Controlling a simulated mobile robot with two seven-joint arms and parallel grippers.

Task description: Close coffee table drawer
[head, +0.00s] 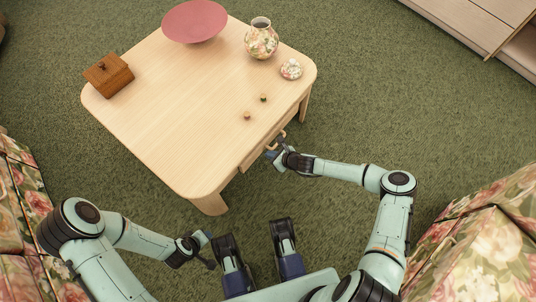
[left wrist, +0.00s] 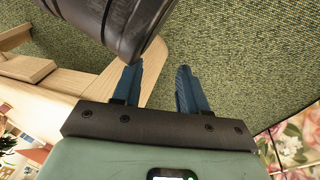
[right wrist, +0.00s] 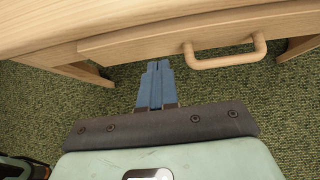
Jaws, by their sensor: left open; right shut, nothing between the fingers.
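The light wood coffee table (head: 185,110) stands in the middle of the head view. Its drawer front (head: 251,157) is on the side facing my right arm, under the tabletop edge. In the right wrist view the drawer front (right wrist: 135,44) and its wooden bar handle (right wrist: 225,61) are close. I cannot tell how far the drawer stands out. My right gripper (head: 271,154) is shut and empty; its fingertips (right wrist: 158,65) are at the drawer's lower edge, left of the handle. Contact is unclear. My left gripper (head: 210,249) is open and empty, away from the drawer; its fingers (left wrist: 160,70) show too.
On the tabletop are a red bowl (head: 195,22), a floral vase (head: 261,40), a small floral pot (head: 291,69), a wooden box (head: 108,75) and two tiny items. Floral seats (head: 490,245) stand at both sides. Green carpet (head: 400,110) is clear right of the table.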

